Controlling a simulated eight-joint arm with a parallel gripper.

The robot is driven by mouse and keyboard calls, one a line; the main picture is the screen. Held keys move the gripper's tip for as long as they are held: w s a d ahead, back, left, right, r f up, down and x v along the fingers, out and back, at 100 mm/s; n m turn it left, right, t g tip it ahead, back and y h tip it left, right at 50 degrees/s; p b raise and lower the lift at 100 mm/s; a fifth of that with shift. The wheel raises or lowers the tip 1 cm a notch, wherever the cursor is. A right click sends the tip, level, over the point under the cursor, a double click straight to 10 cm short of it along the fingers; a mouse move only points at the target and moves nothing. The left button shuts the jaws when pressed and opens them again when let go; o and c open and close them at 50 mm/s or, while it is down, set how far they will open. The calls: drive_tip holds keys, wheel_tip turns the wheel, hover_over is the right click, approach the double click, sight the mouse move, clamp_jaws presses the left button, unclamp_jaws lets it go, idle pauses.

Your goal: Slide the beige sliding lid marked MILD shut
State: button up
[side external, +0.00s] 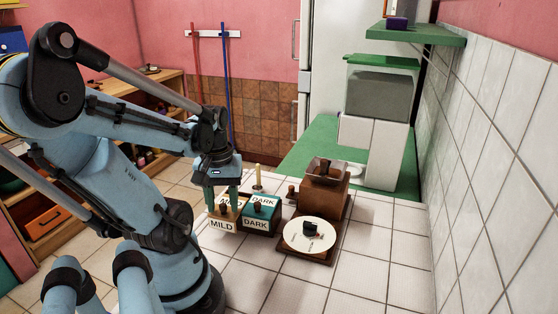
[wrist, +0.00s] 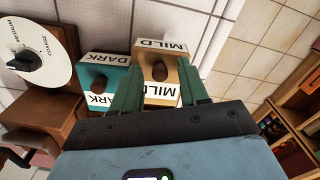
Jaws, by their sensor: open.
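The beige lid marked MILD (wrist: 150,50) lies on top of a box with white MILD labels and carries a dark brown knob (wrist: 160,72). In the side external view, the MILD box (side external: 222,226) stands left of the teal DARK box (side external: 256,222), close beside it. My gripper (side external: 221,193) is above the MILD box, pointing down. In the wrist view, my gripper's fingers (wrist: 161,80) are apart, one on each side of the knob as seen from above. I cannot tell whether they touch it. My fingers hide parts of the lid, and I cannot see how far it is open.
A brown grinder (side external: 325,185) with a round white dial (side external: 309,234) stands right of the boxes. A pale upright stick (side external: 258,176) stands behind them. The tiled counter (side external: 375,260) is clear at the front right.

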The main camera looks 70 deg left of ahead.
drive_tip(key=shift+c, duration=0.2)
clamp_jaws()
drive_tip(key=shift+w+a, duration=1.1)
drive_tip(key=shift+a, duration=0.15)
drive_tip(key=shift+o, duration=0.2)
unclamp_jaws()
